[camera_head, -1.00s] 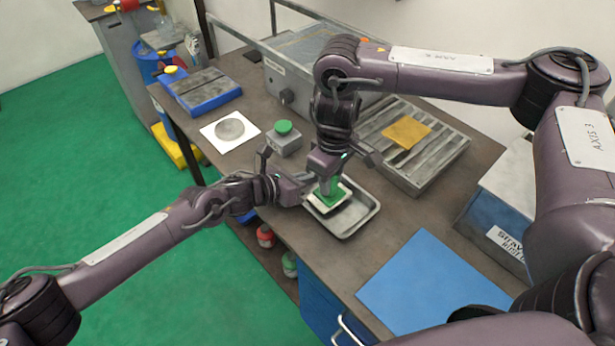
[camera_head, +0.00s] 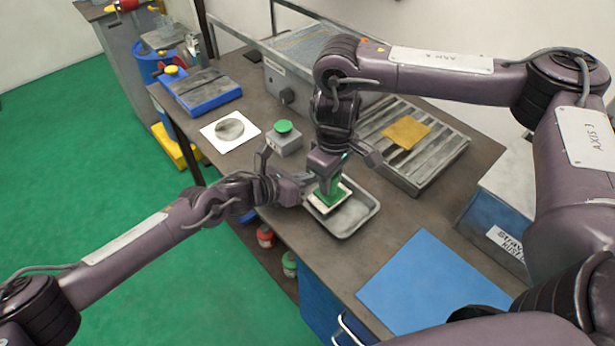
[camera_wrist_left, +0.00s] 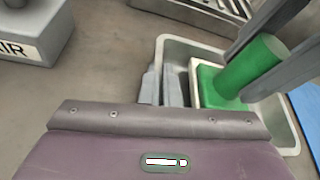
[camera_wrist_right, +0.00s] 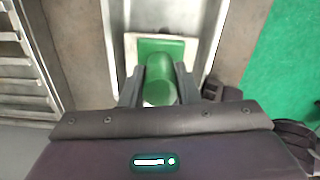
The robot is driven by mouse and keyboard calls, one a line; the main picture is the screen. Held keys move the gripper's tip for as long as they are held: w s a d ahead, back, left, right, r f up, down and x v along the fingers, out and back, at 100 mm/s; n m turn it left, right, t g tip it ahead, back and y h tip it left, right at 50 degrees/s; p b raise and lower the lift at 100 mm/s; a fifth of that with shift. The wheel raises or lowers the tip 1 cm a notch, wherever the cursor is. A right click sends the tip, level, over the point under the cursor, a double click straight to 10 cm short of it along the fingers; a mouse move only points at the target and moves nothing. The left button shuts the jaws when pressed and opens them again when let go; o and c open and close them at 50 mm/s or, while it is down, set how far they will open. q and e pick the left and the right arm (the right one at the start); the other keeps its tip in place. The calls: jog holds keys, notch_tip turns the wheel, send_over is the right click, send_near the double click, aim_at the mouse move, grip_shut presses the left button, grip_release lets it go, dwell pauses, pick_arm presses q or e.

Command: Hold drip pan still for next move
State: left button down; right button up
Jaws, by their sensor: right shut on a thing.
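The drip pan (camera_head: 363,222) is a shallow grey metal tray near the bench's front edge; its rim also shows in the left wrist view (camera_wrist_left: 205,46). My left gripper (camera_wrist_left: 162,88) has its fingers close together around the pan's side wall, one on each side. In the head view it is partly hidden at the pan's left edge. My right gripper (camera_wrist_right: 159,85) is shut on the green handle (camera_wrist_right: 160,88) of a block with a green top and white base (camera_head: 327,203). The block is over the pan's left part; I cannot tell whether it touches the bottom.
A grey box with a green button (camera_head: 284,128) stands behind the pan. A slotted metal plate with a yellow pad (camera_head: 406,132) lies behind right. A blue mat (camera_head: 430,282) lies front right. A white sheet with a grey disc (camera_head: 230,129) lies left.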

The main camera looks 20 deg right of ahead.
jog(key=shift+f, duration=0.6)
jog(key=shift+s, duration=0.1)
dwell(0.3)
jog(key=shift+s+d+r, duration=0.1)
jog(key=shift+s+d, duration=0.1)
jog(key=shift+s, duration=0.25)
jog(key=shift+s+d+r, duration=0.1)
jog(key=shift+s+d, duration=0.05)
jog(key=shift+s, duration=0.3)
jog(key=shift+w+f, duration=0.1)
jog(key=shift+w, duration=0.05)
jog(key=shift+w+a+f, duration=0.1)
jog(key=shift+w+a, duration=0.1)
jog(key=shift+w, duration=0.25)
jog(key=shift+w+a+f, duration=0.1)
jog(key=shift+w+a, duration=0.1)
jog(key=shift+w, duration=0.2)
jog(key=shift+s, duration=0.1)
jog(key=shift+s+d+r, duration=0.1)
jog(key=shift+s+d, duration=0.1)
jog(key=shift+s, duration=0.25)
jog(key=shift+s+d+r, duration=0.1)
jog(key=shift+s+d, duration=0.1)
jog(key=shift+s, duration=0.25)
jog(key=shift+w, duration=0.1)
